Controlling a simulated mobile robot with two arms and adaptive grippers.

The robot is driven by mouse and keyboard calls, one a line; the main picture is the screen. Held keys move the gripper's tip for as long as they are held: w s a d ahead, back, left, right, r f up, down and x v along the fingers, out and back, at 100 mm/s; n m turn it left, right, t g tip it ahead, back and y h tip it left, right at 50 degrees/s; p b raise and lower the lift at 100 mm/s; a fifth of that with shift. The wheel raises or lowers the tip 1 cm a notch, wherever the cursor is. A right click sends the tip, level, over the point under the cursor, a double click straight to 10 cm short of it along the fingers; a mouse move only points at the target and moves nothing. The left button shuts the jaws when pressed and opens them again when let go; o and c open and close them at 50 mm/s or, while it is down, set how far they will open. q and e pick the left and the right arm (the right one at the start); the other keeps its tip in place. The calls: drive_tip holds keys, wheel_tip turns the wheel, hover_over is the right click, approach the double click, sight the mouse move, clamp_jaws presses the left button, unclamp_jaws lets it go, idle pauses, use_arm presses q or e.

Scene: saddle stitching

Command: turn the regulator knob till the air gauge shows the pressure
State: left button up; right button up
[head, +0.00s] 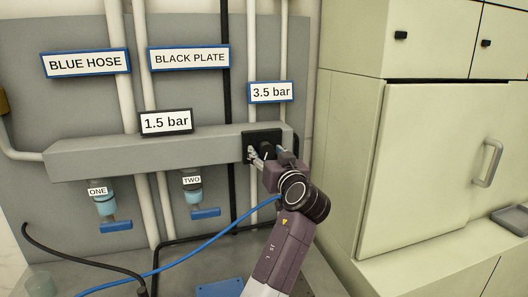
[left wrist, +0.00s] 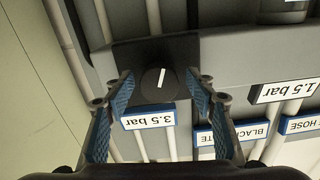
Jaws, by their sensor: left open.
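The round black regulator knob (left wrist: 157,85) with a white pointer line sits on a black square plate (left wrist: 130,54). In the head view the plate (head: 249,140) is at the right end of the grey bar, and my gripper partly hides the knob. My left gripper (head: 268,153) is open, with its fingers on either side of the knob in the left wrist view (left wrist: 161,88); I cannot tell whether they touch it. A black-framed sign reads 1.5 bar (head: 166,122). A blue-framed sign reads 3.5 bar (head: 271,92) above the knob. No dial gauge shows. My right gripper is not in view.
The grey bar (head: 100,155) carries two valves with blue handles, labelled ONE (head: 97,191) and TWO (head: 192,181). Signs read BLUE HOSE (head: 86,62) and BLACK PLATE (head: 189,57). A blue hose (head: 215,240) crosses below. A cream cabinet (head: 425,160) stands close at the right.

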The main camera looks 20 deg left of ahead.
use_arm(q)
drive_tip(key=shift+s+d+r, duration=0.15)
drive_tip(key=shift+s+d, duration=0.1)
drive_tip(key=shift+d, duration=0.1)
drive_tip(key=shift+c, duration=2.7)
drive_tip(key=shift+a, duration=0.2)
drive_tip(key=c, duration=0.5)
drive_tip(key=shift+c, duration=0.6)
drive_tip(key=shift+m, duration=0.6)
drive_tip(key=m+p, duration=0.1)
drive_tip(key=m, duration=0.2)
drive_tip(key=m+p, duration=0.1)
drive_tip(key=m, duration=0.2)
drive_tip(key=shift+r+p, duration=0.1)
drive_tip(key=shift+p, duration=0.3)
drive_tip(key=m+p, duration=0.3)
drive_tip(key=m, duration=0.2)
drive_tip(key=shift+w, duration=0.1)
drive_tip(key=shift+m+p, duration=0.45)
drive_tip(key=shift+m, duration=0.45)
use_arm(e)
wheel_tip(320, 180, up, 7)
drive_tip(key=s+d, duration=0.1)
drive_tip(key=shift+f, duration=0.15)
